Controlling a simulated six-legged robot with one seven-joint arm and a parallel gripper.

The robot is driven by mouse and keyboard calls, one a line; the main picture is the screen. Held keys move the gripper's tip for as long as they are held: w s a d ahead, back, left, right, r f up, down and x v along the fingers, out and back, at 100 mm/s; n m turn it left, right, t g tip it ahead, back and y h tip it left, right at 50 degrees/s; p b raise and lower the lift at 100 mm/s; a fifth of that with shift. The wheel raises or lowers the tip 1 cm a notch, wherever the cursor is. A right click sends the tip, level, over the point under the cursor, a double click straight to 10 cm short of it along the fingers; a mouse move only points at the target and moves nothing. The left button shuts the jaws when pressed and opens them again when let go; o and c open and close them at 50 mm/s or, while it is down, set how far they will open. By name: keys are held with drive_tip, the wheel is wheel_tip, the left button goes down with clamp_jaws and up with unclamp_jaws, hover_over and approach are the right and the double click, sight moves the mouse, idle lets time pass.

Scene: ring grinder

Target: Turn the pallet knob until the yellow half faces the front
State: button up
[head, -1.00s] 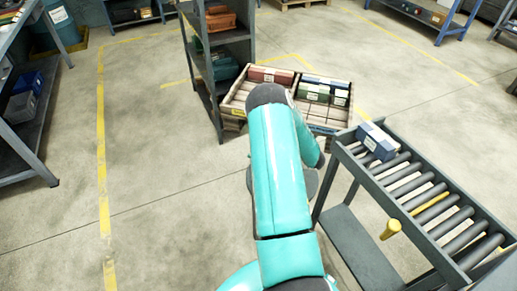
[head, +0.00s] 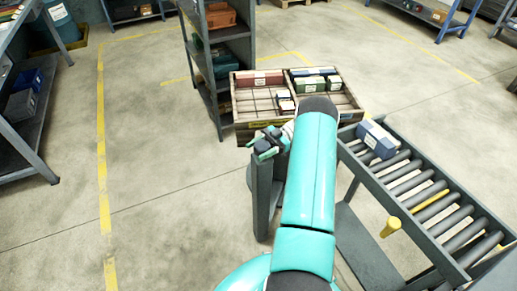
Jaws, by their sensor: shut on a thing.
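The wooden pallet (head: 255,99) stands in the upper middle of the head view, split into two halves with boxes in both. A yellow strip (head: 258,125) shows on its near side at the left; my arm hides much of the near side. A grey post (head: 262,195) stands in front of the pallet, with the small dark green pallet knob (head: 265,151) at its top. My gripper (head: 268,142) is at the knob and looks shut on it; its fingers are small and partly hidden by my arm.
A roller conveyor (head: 420,185) with a blue box (head: 376,137) and a yellow knob (head: 391,226) stands at the right. A grey shelf (head: 205,75) stands behind the pallet at left. The floor at left is clear.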

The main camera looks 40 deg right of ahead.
sight(259, 148)
drive_tip(key=shift+n+g, duration=0.8)
drive_tip(key=shift+g, duration=0.5)
drive_tip(key=shift+s+a+g, duration=0.1)
drive_tip(key=shift+a+g, duration=0.05)
drive_tip(key=shift+g, duration=0.15)
drive_tip(key=o, duration=1)
drive_tip(key=shift+r, duration=0.15)
drive_tip(key=shift+r, duration=0.35)
wheel_tip(259, 148, up, 3)
drive_tip(key=shift+s+f, duration=0.1)
drive_tip(key=shift+f, duration=0.1)
drive_tip(key=s+a+r, duration=0.2)
drive_tip(key=s+r, duration=0.1)
drive_tip(key=s, duration=0.1)
drive_tip(key=s+a+r, duration=0.5)
drive_tip(key=s+r, duration=0.1)
drive_tip(key=s, duration=0.1)
drive_tip(key=shift+s+a+r, duration=0.2)
drive_tip(key=shift+s+a, duration=0.05)
drive_tip(key=shift+s, duration=0.05)
